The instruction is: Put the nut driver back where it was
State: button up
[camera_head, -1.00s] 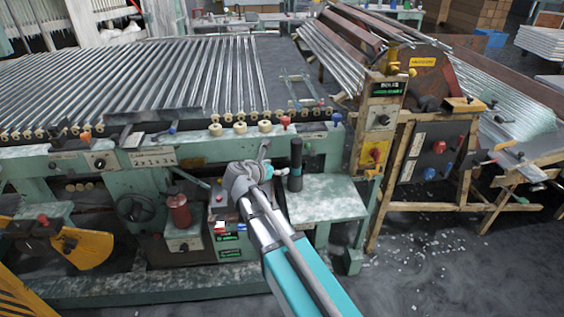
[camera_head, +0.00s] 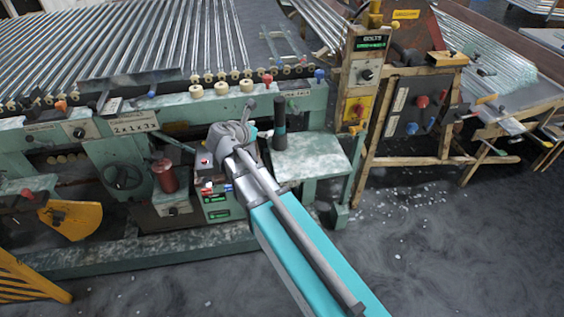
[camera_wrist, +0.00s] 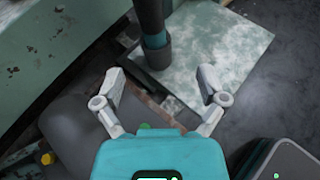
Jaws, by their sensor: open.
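A dark upright cylinder with a teal band (camera_head: 280,124), which looks like the nut driver, stands at the left edge of a pale, worn shelf (camera_head: 318,160) on the green machine. In the wrist view the dark cylinder (camera_wrist: 154,38) rises at the top centre, with a grey collar at its lower end. My gripper (camera_wrist: 160,83) is open and empty, its two fingers spread below the cylinder in the picture, with a gap to it. In the head view my wrist is just left of the cylinder and hides most of the gripper. I cannot tell whether the cylinder is fastened to the shelf.
A red bottle-like part (camera_head: 165,176) and a control box with green labels (camera_head: 217,203) are left of my arm. A wooden-framed stand with a dark panel (camera_head: 418,105) is at the right. Bare floor (camera_head: 440,245) lies at the front right.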

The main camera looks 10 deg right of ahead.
jog(key=s+d+f+m+g+y, duration=0.2)
jog(key=s+f+m+g+y, duration=0.1)
jog(key=s+m, duration=0.3)
jog(key=s+d+f+m+g+y, duration=0.3)
jog(key=s+m, duration=0.3)
jog(key=m, duration=0.5)
jog(key=s+d+f+m+g+y, duration=0.3)
jog(key=s+f+m, duration=0.2)
jog(key=s+m, duration=0.2)
jog(key=shift+m, duration=1.1)
jog(key=shift+s+r, duration=0.1)
notch_tip(320, 180, up, 14)
jog(key=p, duration=1.4)
jog(key=shift+r, duration=0.1)
